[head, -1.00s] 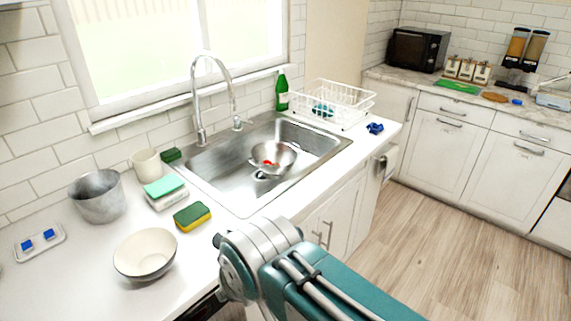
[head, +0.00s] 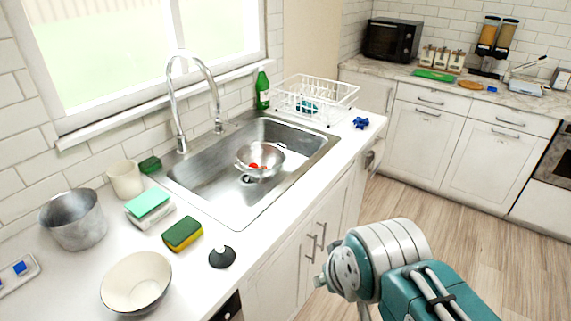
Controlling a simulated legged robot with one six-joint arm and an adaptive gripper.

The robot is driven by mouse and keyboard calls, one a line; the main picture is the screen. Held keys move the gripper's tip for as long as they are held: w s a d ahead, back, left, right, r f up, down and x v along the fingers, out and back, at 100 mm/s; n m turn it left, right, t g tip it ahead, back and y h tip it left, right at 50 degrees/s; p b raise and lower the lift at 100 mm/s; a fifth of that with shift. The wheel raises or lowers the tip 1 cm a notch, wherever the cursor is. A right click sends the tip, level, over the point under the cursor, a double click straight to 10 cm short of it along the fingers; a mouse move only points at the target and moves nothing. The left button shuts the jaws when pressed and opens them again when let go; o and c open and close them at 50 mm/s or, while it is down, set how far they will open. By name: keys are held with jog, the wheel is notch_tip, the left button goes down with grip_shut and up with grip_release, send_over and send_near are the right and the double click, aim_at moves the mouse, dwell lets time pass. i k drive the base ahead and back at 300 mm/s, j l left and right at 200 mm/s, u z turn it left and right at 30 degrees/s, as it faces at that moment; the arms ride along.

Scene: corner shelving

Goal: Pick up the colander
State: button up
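The colander (head: 262,158) is a silver metal bowl with handles, sitting inside the steel sink (head: 190,180). Something small and red (head: 256,166) shows in it. Only my arm's teal and grey joint shows at the lower right, in front of the cabinets and well apart from the sink. My gripper is not in view, so its state does not show.
A tall curved faucet (head: 181,100) stands behind the sink. A white dish rack (head: 335,98) and green bottle (head: 262,90) are beyond it. A sponge (head: 182,234), black stopper (head: 222,257), white bowl (head: 136,283) and metal pot (head: 75,218) occupy the near counter. The wooden floor (head: 400,205) at right is clear.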

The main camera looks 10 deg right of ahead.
aim_at(255, 174)
jog(key=i+l+u, duration=0.1)
jog(key=u, duration=0.3)
jog(key=i+l+u, duration=0.1)
jog(key=u, duration=0.35)
jog(key=i+l+u, duration=0.15)
jog(key=l, duration=0.5)
jog(key=i+l+u, duration=0.2)
jog(key=l, duration=0.45)
jog(key=l+u, duration=0.15)
jog(key=l, duration=0.5)
jog(key=i+l, duration=0.1)
jog(key=l, duration=0.45)
